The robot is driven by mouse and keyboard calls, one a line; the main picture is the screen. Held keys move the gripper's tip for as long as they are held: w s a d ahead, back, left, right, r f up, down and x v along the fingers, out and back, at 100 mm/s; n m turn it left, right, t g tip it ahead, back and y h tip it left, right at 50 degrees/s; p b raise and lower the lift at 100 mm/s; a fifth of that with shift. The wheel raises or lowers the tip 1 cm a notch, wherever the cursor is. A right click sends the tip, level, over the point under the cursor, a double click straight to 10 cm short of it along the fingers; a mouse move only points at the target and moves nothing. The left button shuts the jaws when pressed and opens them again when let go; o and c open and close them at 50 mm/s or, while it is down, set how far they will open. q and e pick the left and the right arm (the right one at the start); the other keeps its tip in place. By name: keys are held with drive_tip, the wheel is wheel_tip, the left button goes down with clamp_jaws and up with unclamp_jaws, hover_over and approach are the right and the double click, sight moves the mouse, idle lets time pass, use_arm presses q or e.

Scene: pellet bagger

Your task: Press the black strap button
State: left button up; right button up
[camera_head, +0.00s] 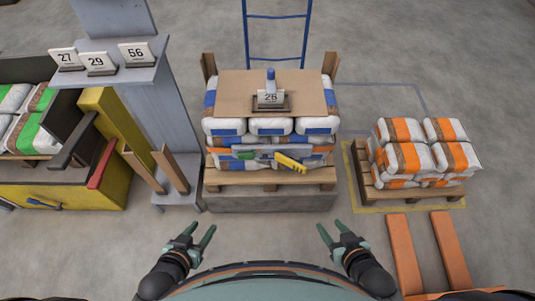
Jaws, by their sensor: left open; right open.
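A yellow tool (290,162), seemingly a strapping tool, rests at the front of the stack of white and blue bags (224,126), right of the middle. A grey and green piece (258,154) lies just left of it. I cannot make out a black strap button; it is too small or hidden at this distance. My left gripper (201,230) is open and empty, in front of the stack and to its left. My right gripper (330,228) is open and empty, in front of the stack and to its right. Both are well apart from the tool.
A grey post (150,110) and yellow machine (75,195) stand left. Orange-banded bags (406,130) and orange forks (404,250) are right.

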use_arm(q)
drive_tip(key=shift+s+a+f, duration=0.1)
drive_tip(key=shift+s, duration=0.1)
use_arm(e)
drive_tip(key=shift+s+a+f, duration=0.1)
drive_tip(key=shift+s, duration=0.1)
drive_tip(key=shift+c, duration=0.3)
